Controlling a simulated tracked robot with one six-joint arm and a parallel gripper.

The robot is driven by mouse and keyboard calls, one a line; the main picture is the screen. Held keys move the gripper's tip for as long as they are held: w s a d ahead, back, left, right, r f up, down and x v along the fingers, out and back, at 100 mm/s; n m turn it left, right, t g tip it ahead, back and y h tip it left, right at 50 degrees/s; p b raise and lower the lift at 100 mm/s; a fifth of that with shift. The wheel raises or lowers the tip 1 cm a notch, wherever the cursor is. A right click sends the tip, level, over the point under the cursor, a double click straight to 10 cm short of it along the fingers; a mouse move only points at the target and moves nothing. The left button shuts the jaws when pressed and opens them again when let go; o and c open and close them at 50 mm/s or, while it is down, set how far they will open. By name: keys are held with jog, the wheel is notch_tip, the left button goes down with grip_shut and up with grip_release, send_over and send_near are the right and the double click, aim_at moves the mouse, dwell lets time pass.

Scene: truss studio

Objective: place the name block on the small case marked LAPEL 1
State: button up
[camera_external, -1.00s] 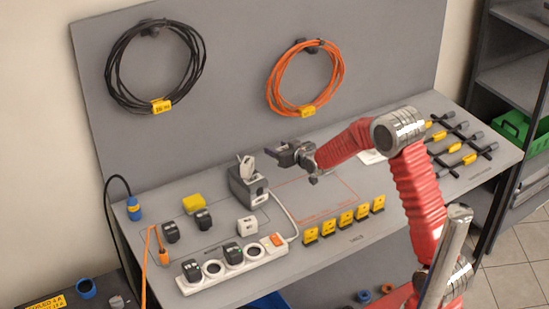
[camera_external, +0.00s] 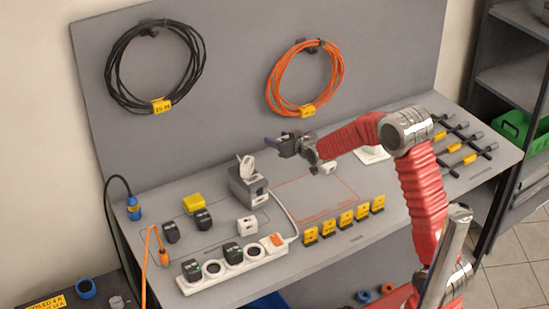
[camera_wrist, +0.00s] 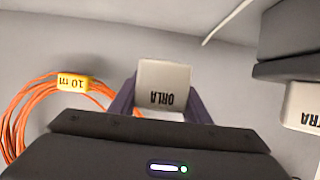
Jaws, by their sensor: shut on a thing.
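My gripper (camera_external: 274,145) is above the bench, near the grey board, pointing left. In the wrist view its purple fingers (camera_wrist: 160,112) are shut on a white name block (camera_wrist: 163,85), whose lettering reads ORLA upside down. The block cannot be made out in the external view. No LAPEL 1 marking is readable. Several small dark cases are on the bench, including two loose ones (camera_external: 171,232) (camera_external: 203,220); I cannot tell which, if any, is LAPEL 1.
A grey box (camera_external: 246,187) with white pieces stands below my gripper; a white block ending TRA (camera_wrist: 303,106) shows in the wrist view. A white power strip (camera_external: 222,271) and yellow tags (camera_external: 345,218) line the front. Orange cable (camera_external: 305,75) hangs behind.

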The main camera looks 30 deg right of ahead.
jog(key=s+d+r, duration=0.1)
jog(key=s+d, duration=0.1)
jog(key=d, duration=0.5)
jog(key=s+d+r, duration=0.2)
jog(key=d, duration=0.5)
jog(key=shift+r, duration=0.2)
jog(key=shift+f, duration=3.15)
jog(key=shift+f, duration=0.15)
jog(key=shift+f, duration=1.75)
